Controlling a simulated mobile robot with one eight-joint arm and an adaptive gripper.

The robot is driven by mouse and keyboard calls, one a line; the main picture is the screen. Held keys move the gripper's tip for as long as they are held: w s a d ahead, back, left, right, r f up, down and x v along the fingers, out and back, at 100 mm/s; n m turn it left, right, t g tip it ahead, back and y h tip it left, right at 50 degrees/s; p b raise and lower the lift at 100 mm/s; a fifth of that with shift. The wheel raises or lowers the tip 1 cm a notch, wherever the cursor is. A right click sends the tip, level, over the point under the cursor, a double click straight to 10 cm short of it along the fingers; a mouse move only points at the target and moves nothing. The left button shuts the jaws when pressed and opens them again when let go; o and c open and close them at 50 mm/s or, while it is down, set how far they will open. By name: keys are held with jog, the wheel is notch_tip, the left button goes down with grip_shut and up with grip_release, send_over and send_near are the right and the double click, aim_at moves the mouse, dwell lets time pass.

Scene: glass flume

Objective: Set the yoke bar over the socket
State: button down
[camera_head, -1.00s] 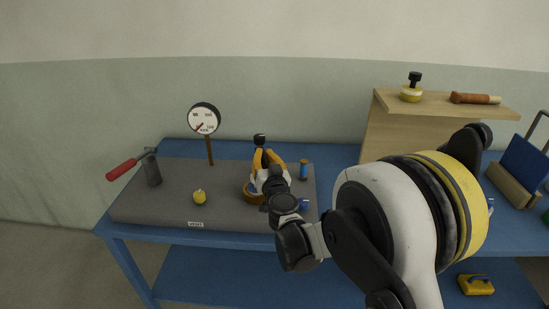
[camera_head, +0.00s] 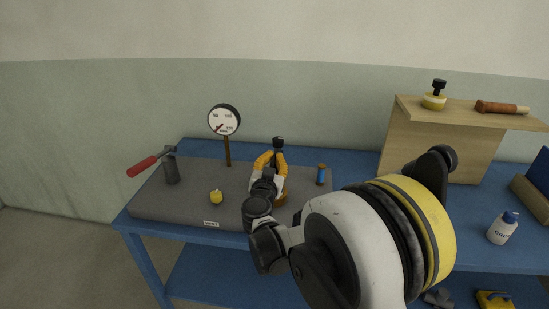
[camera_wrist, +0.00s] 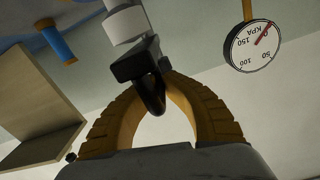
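A black-headed upright piece, which I take for the yoke bar, shows in the head view (camera_head: 278,143) just beyond my gripper (camera_head: 270,156). In the wrist view, its black part (camera_wrist: 138,64) with a pale cylinder (camera_wrist: 126,22) is at the meeting orange fingertips (camera_wrist: 160,80). The fingers arch together and look shut on the black part. A brownish-yellow round part (camera_head: 281,196), possibly the socket, is low behind my gripper on the grey block (camera_head: 178,208). My gripper hides most of it, so I cannot tell whether the bar touches it.
A dial gauge (camera_head: 224,120) stands on a post behind; a red-handled tool (camera_head: 143,166) and a yellow knob (camera_head: 216,197) are at left. A blue cylinder (camera_head: 321,175) stands close right of my gripper. A wooden stand (camera_head: 450,140) and a white bottle (camera_head: 502,228) are further right.

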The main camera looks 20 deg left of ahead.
jog(key=shift+a+r, duration=0.1)
jog(key=c, duration=1.5)
grip_release()
jog(key=shift+w, duration=0.1)
jog(key=shift+o, duration=0.2)
jog(key=v, duration=1.2)
